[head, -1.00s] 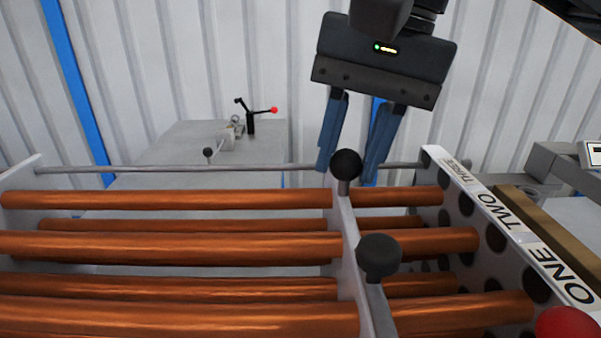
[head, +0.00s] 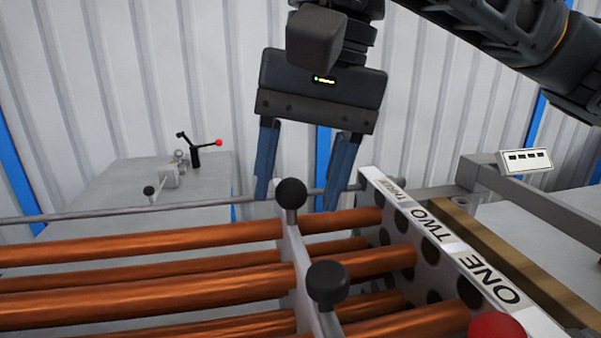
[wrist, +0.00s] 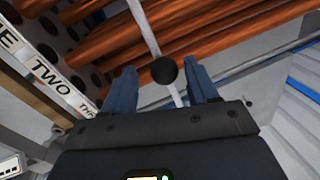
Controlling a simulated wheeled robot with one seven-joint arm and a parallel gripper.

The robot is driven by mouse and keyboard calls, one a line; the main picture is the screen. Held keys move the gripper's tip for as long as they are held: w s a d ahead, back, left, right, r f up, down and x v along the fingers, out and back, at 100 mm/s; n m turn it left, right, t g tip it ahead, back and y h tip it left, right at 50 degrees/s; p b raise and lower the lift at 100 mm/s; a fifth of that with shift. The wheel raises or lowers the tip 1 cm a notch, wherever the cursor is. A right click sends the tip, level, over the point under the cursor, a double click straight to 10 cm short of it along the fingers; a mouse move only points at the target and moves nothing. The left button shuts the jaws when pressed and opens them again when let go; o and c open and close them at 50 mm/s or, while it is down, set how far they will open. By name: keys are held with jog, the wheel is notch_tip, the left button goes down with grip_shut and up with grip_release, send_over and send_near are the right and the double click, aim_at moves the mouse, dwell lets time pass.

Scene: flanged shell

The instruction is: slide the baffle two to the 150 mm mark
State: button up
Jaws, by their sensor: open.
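A light grey upright baffle plate (head: 297,262) crosses the copper tubes. No number shows on the plate. My gripper (head: 298,201) is open with its blue fingers pointing down at the far end of the plate. In the wrist view the ball knob (wrist: 164,70) shows between the open fingers (wrist: 162,72), with a gap on both sides. I see no millimetre marks.
Copper tubes (head: 150,240) run left to right. The perforated end plate labelled ONE, TWO, THREE (head: 445,237) stands close on the right, with a red ball (head: 497,325) at its near end. A thin rail (head: 120,212) runs behind. A grey bench (head: 115,185) stands further back.

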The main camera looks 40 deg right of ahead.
notch_tip(320, 180, up, 8)
jog(key=d, duration=0.1)
jog(key=shift+s+f, duration=0.15)
jog(key=shift+s, duration=0.3)
jog(key=shift+d, duration=0.1)
dwell(0.3)
